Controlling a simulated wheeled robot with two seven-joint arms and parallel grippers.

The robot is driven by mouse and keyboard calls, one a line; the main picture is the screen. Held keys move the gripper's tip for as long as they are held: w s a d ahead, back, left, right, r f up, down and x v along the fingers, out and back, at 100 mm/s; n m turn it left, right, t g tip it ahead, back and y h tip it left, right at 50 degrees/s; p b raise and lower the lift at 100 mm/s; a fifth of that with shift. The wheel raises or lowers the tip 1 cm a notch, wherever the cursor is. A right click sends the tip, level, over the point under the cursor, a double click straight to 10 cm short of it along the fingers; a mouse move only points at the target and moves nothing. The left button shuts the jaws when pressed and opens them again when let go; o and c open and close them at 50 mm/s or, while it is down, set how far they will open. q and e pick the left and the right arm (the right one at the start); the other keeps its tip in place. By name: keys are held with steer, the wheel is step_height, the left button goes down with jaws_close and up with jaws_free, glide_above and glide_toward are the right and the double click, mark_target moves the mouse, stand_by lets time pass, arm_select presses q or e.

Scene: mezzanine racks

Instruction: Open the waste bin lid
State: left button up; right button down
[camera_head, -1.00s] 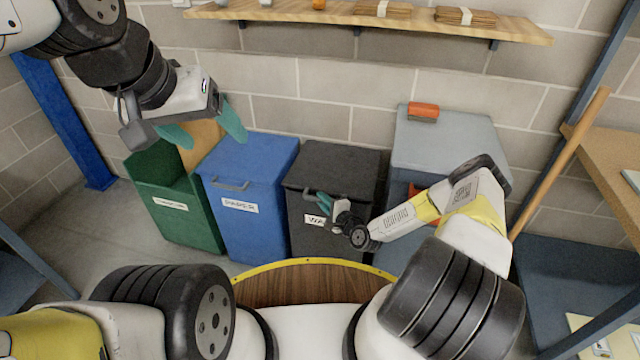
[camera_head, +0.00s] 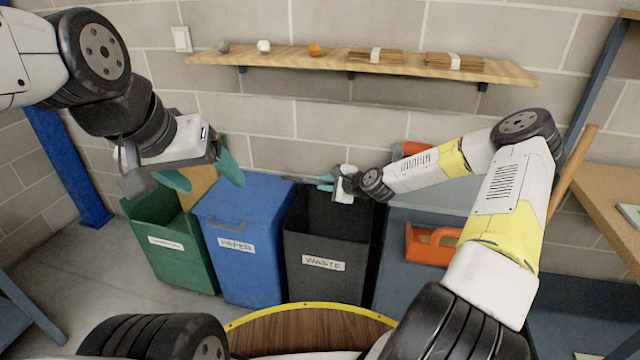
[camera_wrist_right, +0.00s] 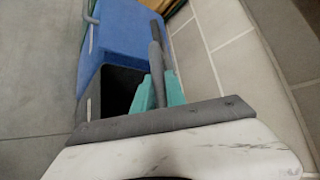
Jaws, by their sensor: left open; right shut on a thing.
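The dark grey waste bin (camera_head: 325,245), labelled WASTE, stands with its top open, and its dark inside shows. My right gripper (camera_head: 327,184) is above the bin's back edge near the wall. In the right wrist view its teal fingers (camera_wrist_right: 160,90) are shut on a grey bar, the waste bin lid's handle (camera_wrist_right: 156,62). The lid is swung up at the back, seen nearly edge-on and mostly hidden by my gripper. My left gripper (camera_head: 203,176) is open and empty, held in the air over the green bin.
The blue paper bin (camera_head: 240,262) is closed, left of the waste bin. The green bin (camera_head: 170,250) is open, with tan cardboard (camera_head: 198,187) behind my left gripper. A wooden shelf (camera_head: 300,66) runs along the wall above. An orange tool caddy (camera_head: 425,246) is at right.

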steer(key=shift+w+r, duration=0.15)
steer(key=c, duration=1.4)
jaws_free()
steer(key=shift+o, duration=0.2)
steer(key=v, duration=0.7)
steer(key=shift+s+d+r, duration=0.15)
steer(key=shift+s+d, duration=0.05)
steer(key=shift+s, duration=0.1)
